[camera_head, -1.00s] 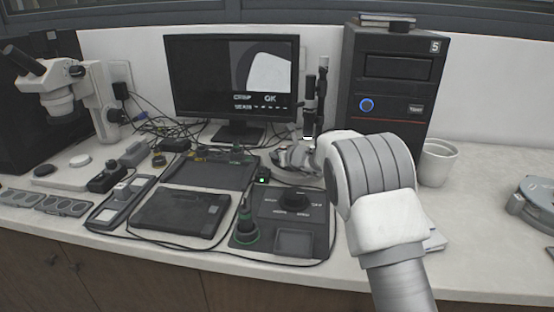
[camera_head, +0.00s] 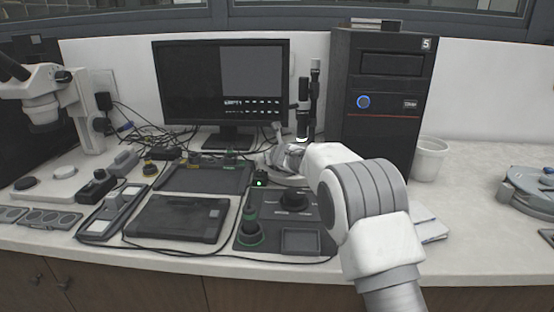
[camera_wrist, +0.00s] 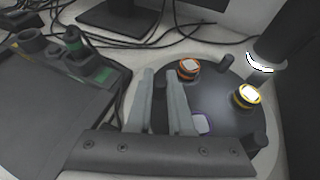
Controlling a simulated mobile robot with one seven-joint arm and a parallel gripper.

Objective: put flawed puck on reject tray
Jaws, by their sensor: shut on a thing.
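In the wrist view, my gripper (camera_wrist: 160,75) has both fingers close together over a dark round stage (camera_wrist: 225,110). A dark thing shows between the fingers; its shape and any flaw are hard to make out. On the stage stand an orange-ringed puck (camera_wrist: 188,68), a yellow-ringed puck (camera_wrist: 247,96) and a purple-marked piece (camera_wrist: 203,123) partly behind the right finger. In the head view, my gripper (camera_head: 280,150) is small and partly hidden by my wrist, at the stage below the monitor. I cannot tell which tray is the reject tray.
A dark control box (camera_head: 285,222) and a flat black tray (camera_head: 178,218) lie in front. A dark panel with coloured knobs (camera_head: 205,177) is behind them. A scope post (camera_head: 303,105) rises beside the stage. The monitor (camera_head: 220,85), cables and a computer tower (camera_head: 375,100) stand behind.

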